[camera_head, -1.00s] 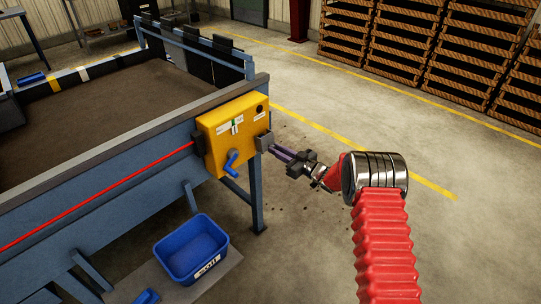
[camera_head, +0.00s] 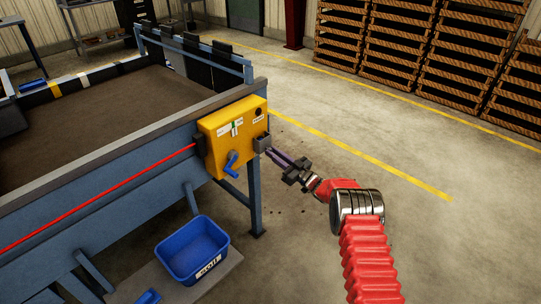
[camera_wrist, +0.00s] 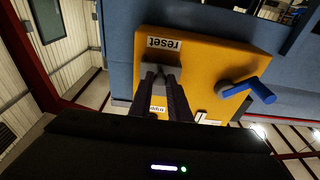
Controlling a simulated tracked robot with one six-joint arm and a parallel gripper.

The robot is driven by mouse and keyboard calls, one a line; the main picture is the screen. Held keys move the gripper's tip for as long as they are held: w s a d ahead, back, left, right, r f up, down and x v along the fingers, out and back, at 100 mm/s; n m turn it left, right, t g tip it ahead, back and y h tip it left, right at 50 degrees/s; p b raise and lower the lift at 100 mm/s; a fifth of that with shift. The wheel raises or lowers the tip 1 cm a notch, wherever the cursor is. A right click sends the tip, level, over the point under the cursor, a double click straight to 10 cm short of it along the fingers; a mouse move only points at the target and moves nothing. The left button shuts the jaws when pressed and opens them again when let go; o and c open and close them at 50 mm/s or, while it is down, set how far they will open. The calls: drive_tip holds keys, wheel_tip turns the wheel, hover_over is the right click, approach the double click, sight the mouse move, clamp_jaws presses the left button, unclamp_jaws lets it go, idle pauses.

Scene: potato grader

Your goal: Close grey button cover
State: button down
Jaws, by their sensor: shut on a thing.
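The grey button cover (camera_head: 262,143) sticks out at the lower right of a yellow control box (camera_head: 222,145). A black round button (camera_head: 258,111) shows uncovered above it, with a small label between. My gripper (camera_head: 268,151) reaches the cover from the right and is shut on it. In the wrist view, which looks upside down, the cover (camera_wrist: 152,72) sits at the tips of my dark fingers (camera_wrist: 161,72). The "reset" label (camera_wrist: 163,44) shows beside it on the yellow box (camera_wrist: 210,62). My fingers hide part of the cover, and the button cannot be made out there.
A blue handle (camera_head: 231,163) sticks out of the box's front, left of the cover. The box is mounted on the blue grader frame (camera_head: 110,160). A blue crate (camera_head: 192,250) stands below. The floor to the right is clear up to stacked wooden crates (camera_head: 400,45).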

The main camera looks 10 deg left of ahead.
drive_tip(key=shift+w+d+f, duration=0.1)
drive_tip(key=shift+w+d, duration=0.15)
drive_tip(key=shift+d, duration=0.15)
drive_tip(key=c, duration=1.8)
unclamp_jaws()
drive_tip(key=shift+a, duration=0.1)
drive_tip(key=shift+o, duration=0.8)
drive_tip(key=shift+s+a, duration=0.1)
drive_tip(key=shift+a, duration=0.1)
drive_tip(key=v, duration=1.3)
drive_tip(key=shift+s+d, duration=0.25)
drive_tip(key=shift+d, duration=0.05)
drive_tip(key=shift+f, duration=0.1)
